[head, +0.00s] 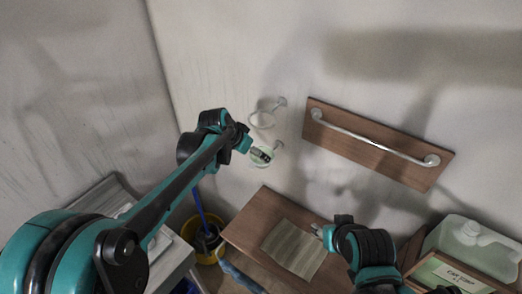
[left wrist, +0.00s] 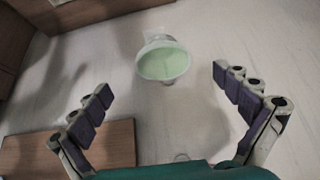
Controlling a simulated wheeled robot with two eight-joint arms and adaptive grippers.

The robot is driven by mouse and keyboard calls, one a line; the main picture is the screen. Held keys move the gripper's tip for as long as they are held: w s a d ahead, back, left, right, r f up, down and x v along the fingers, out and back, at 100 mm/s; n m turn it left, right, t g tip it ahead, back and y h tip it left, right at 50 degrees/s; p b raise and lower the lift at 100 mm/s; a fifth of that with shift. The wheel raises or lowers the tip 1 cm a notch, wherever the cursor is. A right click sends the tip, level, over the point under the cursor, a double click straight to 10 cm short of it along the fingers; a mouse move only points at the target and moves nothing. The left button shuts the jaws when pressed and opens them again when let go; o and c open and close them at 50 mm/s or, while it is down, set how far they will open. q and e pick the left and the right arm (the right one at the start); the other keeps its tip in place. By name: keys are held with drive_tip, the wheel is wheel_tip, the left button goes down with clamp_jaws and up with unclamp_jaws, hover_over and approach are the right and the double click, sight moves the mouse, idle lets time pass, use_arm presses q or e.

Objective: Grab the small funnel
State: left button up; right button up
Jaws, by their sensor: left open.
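The small funnel (head: 262,161) is pale green and sits at a wall holder in the head view, partly hidden by my left gripper (head: 260,154). In the left wrist view the funnel (left wrist: 164,62) shows its round, wide mouth, with a pale holder around or behind it. My left gripper (left wrist: 167,85) is open, with its two fingers spread wide. The funnel lies ahead of the fingertips, between their lines, and nothing is held. My right gripper (head: 322,232) is low at the right, above the wooden surface; its fingers are too small to judge.
An empty white wall ring (head: 262,119) is just above the funnel. A wooden board with a white rail (head: 372,138) is on the wall to the right.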

use_arm(q)
drive_tip(key=x, duration=0.8)
drive_tip(key=shift+a, duration=0.1)
drive_tip(key=shift+r, duration=0.1)
drive_tip(key=c, duration=0.8)
